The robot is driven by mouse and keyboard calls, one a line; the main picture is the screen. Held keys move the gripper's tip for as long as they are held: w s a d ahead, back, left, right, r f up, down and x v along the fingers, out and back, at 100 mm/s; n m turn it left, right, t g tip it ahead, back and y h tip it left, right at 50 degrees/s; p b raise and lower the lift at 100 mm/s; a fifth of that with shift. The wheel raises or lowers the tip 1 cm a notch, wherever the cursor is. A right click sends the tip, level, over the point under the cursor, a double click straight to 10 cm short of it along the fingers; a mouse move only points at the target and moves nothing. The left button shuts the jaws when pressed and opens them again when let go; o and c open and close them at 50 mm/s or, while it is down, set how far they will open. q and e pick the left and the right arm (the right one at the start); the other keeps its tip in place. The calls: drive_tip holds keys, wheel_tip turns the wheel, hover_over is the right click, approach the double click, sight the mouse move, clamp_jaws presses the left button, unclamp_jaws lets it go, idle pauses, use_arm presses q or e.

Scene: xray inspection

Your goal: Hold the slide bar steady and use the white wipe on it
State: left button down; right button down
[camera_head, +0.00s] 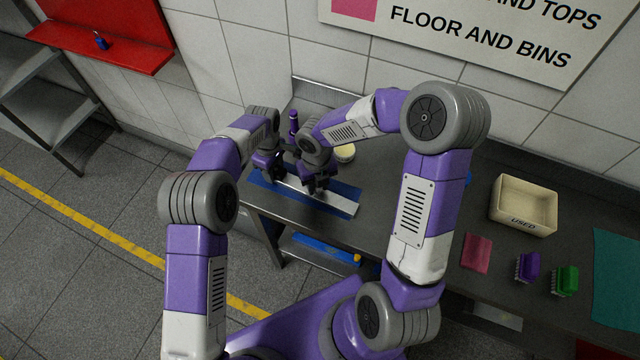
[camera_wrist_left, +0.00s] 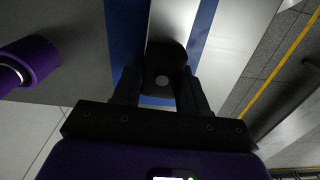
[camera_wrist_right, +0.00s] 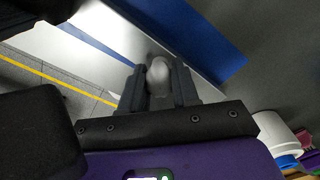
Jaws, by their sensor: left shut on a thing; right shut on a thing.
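The silver slide bar (camera_head: 341,206) lies on a blue mat (camera_head: 346,190) on the dark bench; it also shows in the left wrist view (camera_wrist_left: 175,18). My left gripper (camera_head: 268,172) is at the bar's left end, shut on a dark block (camera_wrist_left: 165,62) on the bar. My right gripper (camera_head: 318,184) is over the bar's middle, to the right of the left one. In the right wrist view it is shut on a small pale rounded thing (camera_wrist_right: 158,72), which looks like the white wipe. Whether the wipe touches the bar is hidden by the fingers.
A purple bottle (camera_head: 293,122) and a pale round tub (camera_head: 345,153) stand behind the mat. Further right are a cream bin marked USED (camera_head: 525,222), a pink cloth (camera_head: 477,251), a purple brush (camera_head: 528,265) and a green brush (camera_head: 565,279). My arms are close together over the mat.

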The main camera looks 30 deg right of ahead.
use_arm(q)
drive_tip(key=shift+s+d, duration=0.1)
drive_tip(key=shift+d, duration=0.05)
use_arm(e)
drive_tip(key=shift+a, duration=0.1)
drive_tip(key=shift+r, duration=3)
drive_tip(key=shift+r, duration=1.5)
use_arm(q)
drive_tip(key=c, duration=0.5)
unclamp_jaws()
drive_tip(key=shift+r, duration=0.1)
wheel_tip(320, 180, up, 12)
drive_tip(key=shift+f, duration=0.1)
